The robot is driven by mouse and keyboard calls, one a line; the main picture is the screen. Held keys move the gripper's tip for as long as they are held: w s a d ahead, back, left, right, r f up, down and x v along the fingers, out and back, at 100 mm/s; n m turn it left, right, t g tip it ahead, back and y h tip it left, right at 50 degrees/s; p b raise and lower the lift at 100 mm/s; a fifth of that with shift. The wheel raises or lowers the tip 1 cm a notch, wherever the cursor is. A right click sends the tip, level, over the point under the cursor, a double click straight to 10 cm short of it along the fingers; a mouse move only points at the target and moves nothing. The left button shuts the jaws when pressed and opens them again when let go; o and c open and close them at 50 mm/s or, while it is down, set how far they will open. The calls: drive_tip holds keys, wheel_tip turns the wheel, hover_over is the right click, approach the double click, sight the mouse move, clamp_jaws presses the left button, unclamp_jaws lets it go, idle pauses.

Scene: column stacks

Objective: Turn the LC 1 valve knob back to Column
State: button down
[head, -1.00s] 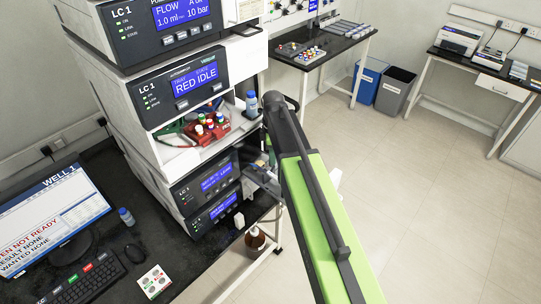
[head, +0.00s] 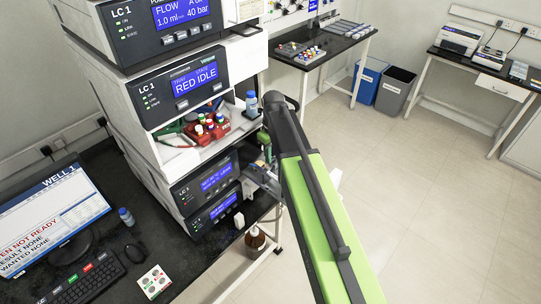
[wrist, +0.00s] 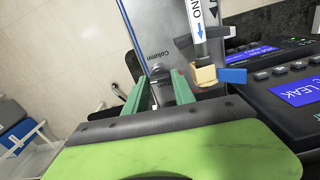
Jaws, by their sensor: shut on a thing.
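In the wrist view, the teal fingers of my gripper (wrist: 162,88) are shut on the valve knob, which is mostly hidden between them. They sit against a grey valve panel (wrist: 165,25) with the label "Column" just above the fingertips. To their right are a brass fitting (wrist: 205,74) with a white-labelled tube above it and a blue piece (wrist: 233,76). In the head view the LC 1 stack (head: 185,85) stands left of my arm, and my arm hides most of the valve and gripper.
LC 1 display modules (wrist: 295,93) are close to the right of my gripper in the wrist view. A blue-capped bottle (head: 251,103) stands by the open tray bay, and a brown bottle (head: 256,240) is low beneath the bench. The floor to the right is clear.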

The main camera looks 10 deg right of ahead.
sight(273, 158)
drive_tip(key=m, duration=0.6)
drive_tip(key=shift+s, duration=0.15)
drive_tip(key=shift+m, duration=0.4)
drive_tip(key=c, duration=1)
unclamp_jaws()
drive_tip(key=shift+r, duration=0.1)
drive_tip(key=shift+c, duration=0.2)
drive_tip(key=shift+r, duration=0.1)
wheel_tip(273, 158, up, 17)
drive_tip(key=p, duration=1.7)
